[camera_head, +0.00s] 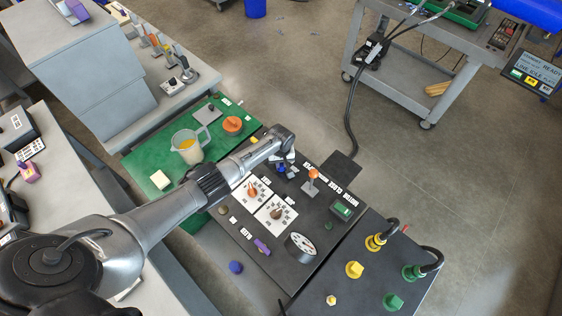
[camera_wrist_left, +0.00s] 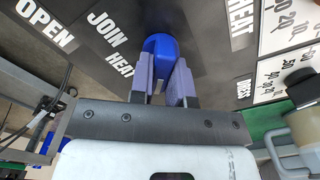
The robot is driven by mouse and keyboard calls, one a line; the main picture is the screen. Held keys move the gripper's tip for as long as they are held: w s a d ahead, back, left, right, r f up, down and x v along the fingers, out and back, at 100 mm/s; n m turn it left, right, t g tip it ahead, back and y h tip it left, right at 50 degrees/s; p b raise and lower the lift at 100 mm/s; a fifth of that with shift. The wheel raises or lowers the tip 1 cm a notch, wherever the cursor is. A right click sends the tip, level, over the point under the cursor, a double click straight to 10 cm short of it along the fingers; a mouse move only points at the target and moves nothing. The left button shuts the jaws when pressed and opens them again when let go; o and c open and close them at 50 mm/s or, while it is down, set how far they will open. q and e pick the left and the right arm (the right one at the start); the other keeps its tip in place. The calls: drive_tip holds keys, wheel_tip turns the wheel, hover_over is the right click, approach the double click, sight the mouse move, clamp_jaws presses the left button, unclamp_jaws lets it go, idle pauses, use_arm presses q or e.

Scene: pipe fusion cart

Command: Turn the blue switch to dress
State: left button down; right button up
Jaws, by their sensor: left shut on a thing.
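The blue switch (camera_wrist_left: 161,44) is a rounded knob on the dark control panel. It sits between the two grey-purple fingers of my left gripper (camera_wrist_left: 163,78), which is shut on it. The fingers hide part of its sides, and I cannot tell which way it points. In the head view my left gripper (camera_head: 287,165) reaches the far edge of the black panel (camera_head: 237,210). My right gripper is not in view.
An orange-topped lever (camera_head: 313,174) stands right of the gripper. A jug (camera_head: 188,147) stands on the green mat under my left arm's far side. A grey cart (camera_head: 410,75) stands beyond.

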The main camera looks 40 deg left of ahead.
use_arm(q)
drive_tip(key=c, duration=1.1)
unclamp_jaws()
drive_tip(key=shift+r+p, duration=1.85)
drive_tip(key=shift+r, duration=5.1)
